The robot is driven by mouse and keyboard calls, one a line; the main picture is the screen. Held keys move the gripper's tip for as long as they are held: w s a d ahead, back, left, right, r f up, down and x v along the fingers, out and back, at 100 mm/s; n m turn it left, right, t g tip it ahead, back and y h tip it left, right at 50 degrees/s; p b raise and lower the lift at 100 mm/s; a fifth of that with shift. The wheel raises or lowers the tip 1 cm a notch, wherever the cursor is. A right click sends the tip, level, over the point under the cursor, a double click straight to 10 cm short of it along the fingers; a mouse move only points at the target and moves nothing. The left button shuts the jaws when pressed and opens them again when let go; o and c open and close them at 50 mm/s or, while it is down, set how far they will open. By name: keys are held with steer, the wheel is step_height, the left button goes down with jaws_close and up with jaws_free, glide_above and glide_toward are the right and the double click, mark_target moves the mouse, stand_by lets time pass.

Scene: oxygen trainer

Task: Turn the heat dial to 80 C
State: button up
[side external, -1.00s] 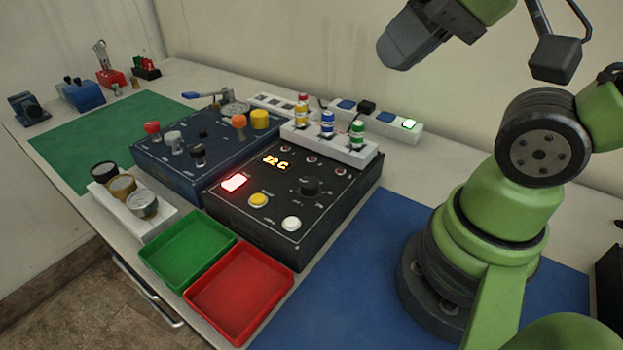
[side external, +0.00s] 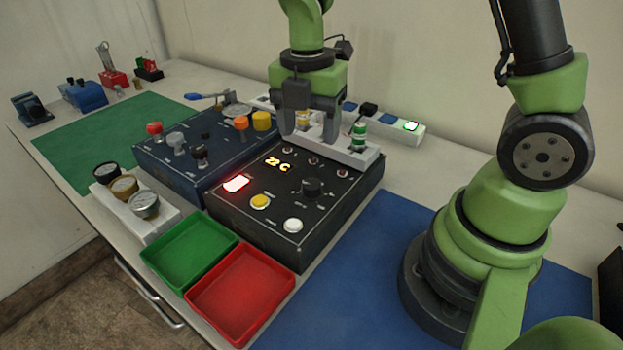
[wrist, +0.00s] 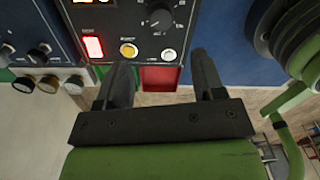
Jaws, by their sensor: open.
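The heat dial is a black knob (side external: 312,187) on the top face of the black control box (side external: 340,215). It also shows in the wrist view (wrist: 160,17), beyond my fingertips, with white marks around it. The box has an orange lit display (side external: 278,165), whose digits I cannot read surely, ending in C. My gripper (side external: 309,138) points down above the back part of the box, near the white block with coloured fittings, and partly hides them. In the wrist view my gripper (wrist: 162,72) has its two fingers apart with nothing between them. It is clear of the dial.
The white fitting block (side external: 357,153) stands along the box's back edge. A blue panel (side external: 170,160) with several knobs adjoins on the left. Red (side external: 240,295) and green (side external: 190,250) trays lie in front. The blue mat (side external: 370,270) on the right has free room.

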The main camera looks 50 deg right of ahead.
mark_target(311, 183)
steer(key=shift+f+n, duration=0.5)
steer(key=shift+f, duration=0.35)
step_height(311, 183, down, 9)
steer(key=shift+s+d+f, duration=0.1)
steer(key=shift+s+f, duration=0.05)
steer(key=c, duration=0.9)
